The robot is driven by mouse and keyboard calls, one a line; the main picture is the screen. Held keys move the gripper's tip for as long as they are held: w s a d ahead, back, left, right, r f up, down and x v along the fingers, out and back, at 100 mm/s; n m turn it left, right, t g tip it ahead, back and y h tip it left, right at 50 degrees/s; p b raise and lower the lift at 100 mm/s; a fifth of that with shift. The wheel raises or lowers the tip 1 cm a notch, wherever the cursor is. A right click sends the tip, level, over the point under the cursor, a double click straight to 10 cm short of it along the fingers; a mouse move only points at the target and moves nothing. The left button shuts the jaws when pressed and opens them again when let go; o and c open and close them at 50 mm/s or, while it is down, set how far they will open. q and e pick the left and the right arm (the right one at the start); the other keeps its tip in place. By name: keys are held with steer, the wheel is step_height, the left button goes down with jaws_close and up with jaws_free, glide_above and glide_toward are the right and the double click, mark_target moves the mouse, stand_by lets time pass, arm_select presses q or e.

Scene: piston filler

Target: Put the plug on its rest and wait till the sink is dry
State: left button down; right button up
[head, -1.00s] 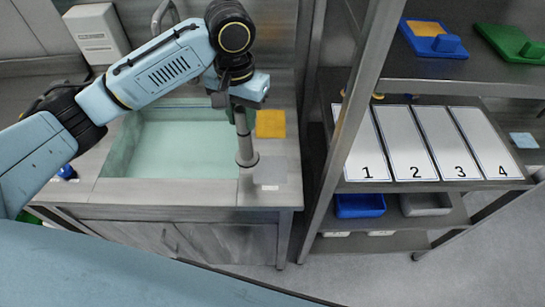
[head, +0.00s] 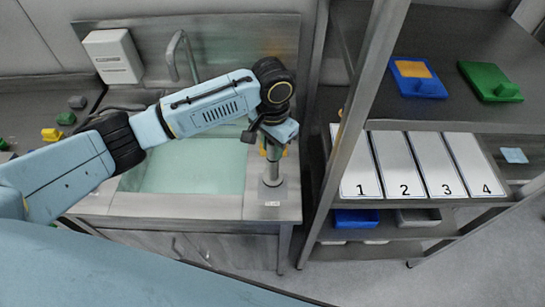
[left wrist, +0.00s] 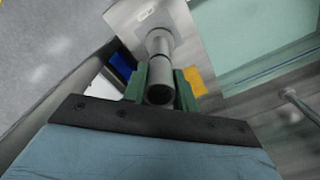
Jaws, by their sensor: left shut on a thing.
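The plug (head: 272,171), a grey upright cylinder with a wider foot, is in my left gripper (head: 268,140), just right of the sink. The green fingers of the left gripper (left wrist: 161,88) are shut on its upper part in the left wrist view, where the plug (left wrist: 158,62) points away from me. Its foot is over the rest (head: 273,196), a grey plate with a white label; I cannot tell whether they touch. The sink (head: 195,170) has a pale green basin; I cannot tell how much water is in it. My right gripper is not in view.
An orange square (left wrist: 195,82) lies by the rest, partly hidden. A steel shelf rack (head: 445,118) stands to the right, with numbered white panels and a blue bin (head: 357,218). The tap (head: 181,57) rises behind the sink.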

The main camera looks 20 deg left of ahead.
mark_target(272, 156)
arm_select(q)
steer(key=shift+f, duration=2)
steer(key=c, duration=1.1)
jaws_free()
steer(key=shift+f, duration=0.15)
step_height(272, 156, up, 12)
steer(key=shift+r, duration=0.2)
